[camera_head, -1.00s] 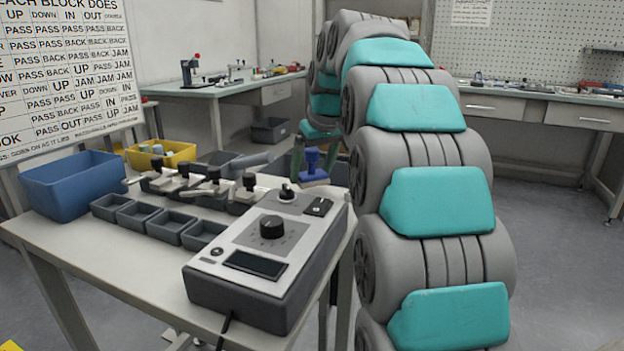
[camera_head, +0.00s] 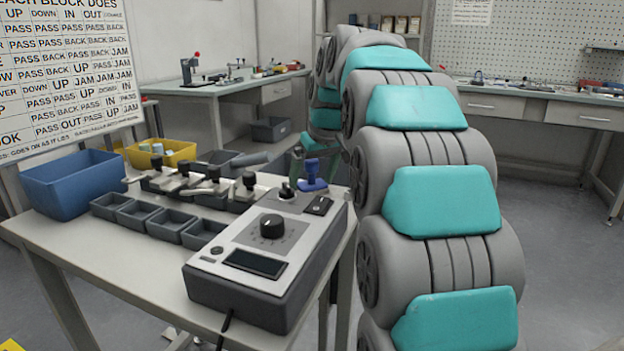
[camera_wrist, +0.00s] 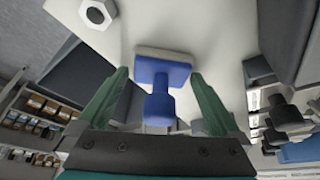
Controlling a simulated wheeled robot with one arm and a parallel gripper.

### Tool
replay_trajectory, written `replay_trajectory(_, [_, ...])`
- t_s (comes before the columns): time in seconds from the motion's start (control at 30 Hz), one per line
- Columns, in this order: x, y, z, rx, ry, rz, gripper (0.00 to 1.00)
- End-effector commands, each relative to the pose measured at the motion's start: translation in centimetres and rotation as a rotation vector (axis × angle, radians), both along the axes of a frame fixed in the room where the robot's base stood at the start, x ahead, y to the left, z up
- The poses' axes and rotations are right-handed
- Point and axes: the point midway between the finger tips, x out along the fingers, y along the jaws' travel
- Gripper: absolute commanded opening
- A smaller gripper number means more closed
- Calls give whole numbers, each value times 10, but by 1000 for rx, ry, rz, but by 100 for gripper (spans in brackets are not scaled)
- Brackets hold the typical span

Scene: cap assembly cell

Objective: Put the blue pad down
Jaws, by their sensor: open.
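The blue pad (camera_head: 312,176) has a blue stem on a wider blue base. In the head view it stands upright at the far right end of the table, just behind the grey control box. In the wrist view the blue pad (camera_wrist: 160,78) shows its pale face edge towards a white surface; I cannot tell for sure whether they touch. My gripper (camera_wrist: 160,82) is open, with one green finger on each side of the pad and a visible gap at both.
The control box (camera_head: 265,250) with knobs fills the near right of the table (camera_head: 110,255). Several small grey trays (camera_head: 140,215), a row of black-knobbed clamps (camera_head: 200,185), a blue bin (camera_head: 70,185) and a yellow bin (camera_head: 180,155) stand to the left. A hex nut shape (camera_wrist: 97,12) shows in the wrist view.

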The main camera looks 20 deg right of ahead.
Motion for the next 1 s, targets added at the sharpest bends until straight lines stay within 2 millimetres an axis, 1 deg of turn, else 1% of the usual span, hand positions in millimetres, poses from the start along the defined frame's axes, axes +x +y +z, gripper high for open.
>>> replay_trajectory(0.17, [-4, -1, 16, -1, -6, 0, 100])
replay_trajectory(0.5, [-26, -3, 69, 0, -7, 1, 100])
replay_trajectory(0.7, [-37, -4, 94, -1, -4, 1, 100])
replay_trajectory(1.0, [-45, -5, 111, -1, -1, 0, 100])
